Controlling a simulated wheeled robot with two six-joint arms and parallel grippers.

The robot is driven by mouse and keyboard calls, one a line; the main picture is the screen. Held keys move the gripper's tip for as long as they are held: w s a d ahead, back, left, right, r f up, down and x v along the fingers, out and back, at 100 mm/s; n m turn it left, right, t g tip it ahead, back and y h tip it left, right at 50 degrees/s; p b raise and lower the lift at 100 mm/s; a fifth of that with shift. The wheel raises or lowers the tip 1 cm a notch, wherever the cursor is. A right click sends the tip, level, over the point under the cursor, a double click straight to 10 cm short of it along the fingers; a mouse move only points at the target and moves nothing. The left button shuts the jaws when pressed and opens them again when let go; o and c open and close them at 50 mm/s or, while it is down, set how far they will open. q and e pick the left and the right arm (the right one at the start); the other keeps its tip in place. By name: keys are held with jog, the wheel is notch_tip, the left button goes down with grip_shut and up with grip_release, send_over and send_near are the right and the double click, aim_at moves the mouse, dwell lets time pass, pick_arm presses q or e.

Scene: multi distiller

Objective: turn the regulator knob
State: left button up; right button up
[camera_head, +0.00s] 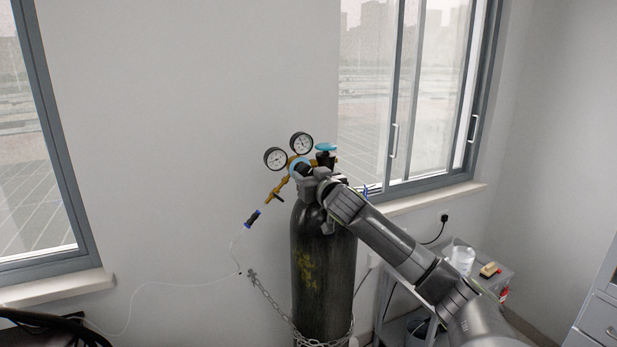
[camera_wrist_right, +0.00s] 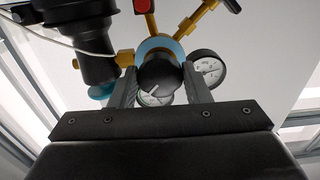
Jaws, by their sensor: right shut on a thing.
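The regulator, with brass fittings and two round gauges (camera_head: 276,158), sits on top of a dark gas cylinder (camera_head: 322,262). In the right wrist view its black regulator knob (camera_wrist_right: 159,78), with a white mark and a blue ring (camera_wrist_right: 160,45) behind it, is between the two fingers of my right gripper (camera_wrist_right: 160,90). The gripper is shut on the knob. In the head view my right gripper (camera_head: 301,170) covers the knob. A blue-topped valve handle (camera_head: 326,147) stands just right of the gauges. My left gripper is not in view.
A chain (camera_head: 272,300) runs around the cylinder. A cart (camera_head: 490,282) with a clear vessel (camera_head: 462,258) stands at the right. Windows are on both sides.

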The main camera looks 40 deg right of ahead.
jog(key=shift+a+m+b, duration=0.15)
jog(key=shift+m+b, duration=8.6)
jog(key=shift+m, duration=0.45)
jog(key=shift+r, duration=0.1)
